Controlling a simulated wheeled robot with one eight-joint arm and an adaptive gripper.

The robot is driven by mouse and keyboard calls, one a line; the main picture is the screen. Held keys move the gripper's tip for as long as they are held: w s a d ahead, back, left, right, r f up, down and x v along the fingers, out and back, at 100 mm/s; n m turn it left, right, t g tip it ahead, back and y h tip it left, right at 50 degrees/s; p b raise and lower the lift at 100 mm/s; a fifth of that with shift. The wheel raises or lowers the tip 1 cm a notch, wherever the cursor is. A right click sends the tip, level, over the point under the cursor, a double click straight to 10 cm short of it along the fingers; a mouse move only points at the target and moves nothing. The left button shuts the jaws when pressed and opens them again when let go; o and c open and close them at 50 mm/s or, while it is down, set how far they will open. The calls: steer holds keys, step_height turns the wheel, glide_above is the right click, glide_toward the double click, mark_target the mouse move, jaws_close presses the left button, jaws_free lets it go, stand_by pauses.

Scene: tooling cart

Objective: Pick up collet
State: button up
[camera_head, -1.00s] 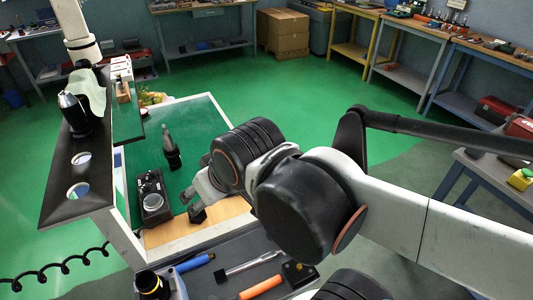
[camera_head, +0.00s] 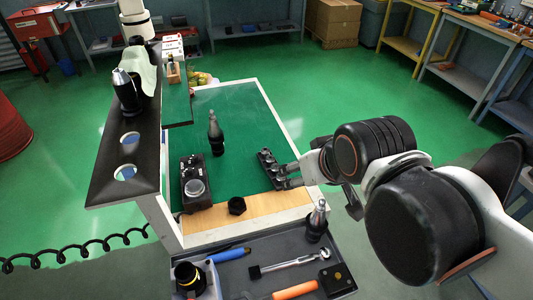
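A small dark, faceted piece (camera_head: 237,205) sits on the wooden strip at the near edge of the cart top; it may be the collet, but I cannot be sure at this size. My gripper (camera_head: 282,176) reaches in from the right, over the right side of the green mat. Its two grey fingers appear apart, with nothing seen held between them. It is up and to the right of the dark piece, clear of it. A black block with round knobs or holes (camera_head: 268,168) lies just left of the fingertips; I cannot tell whether they touch it.
A black device with a round dial (camera_head: 195,190) stands left of the dark piece. A tapered tool holder (camera_head: 215,135) stands on the mat, another (camera_head: 316,222) in the grey front tray. The tray also holds a ratchet (camera_head: 290,263) and screwdrivers. A black shelf (camera_head: 125,150) overhangs the left.

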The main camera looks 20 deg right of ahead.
steer(key=shift+c, duration=0.6)
steer(key=shift+c, duration=1.1)
steer(key=n+g+p, duration=0.2)
steer(key=g+p, duration=0.1)
steer(key=p, duration=0.6)
glide_above(265, 149)
steer(key=s, duration=0.6)
step_height(265, 149, down, 6)
steer(key=shift+y, duration=0.3)
steer(key=b+x, duration=0.1)
steer(key=x, duration=0.4)
steer(key=b+x, duration=0.1)
steer(key=x, duration=0.4)
steer(key=d+b+x, duration=0.1)
steer(key=x, duration=0.4)
jaws_close()
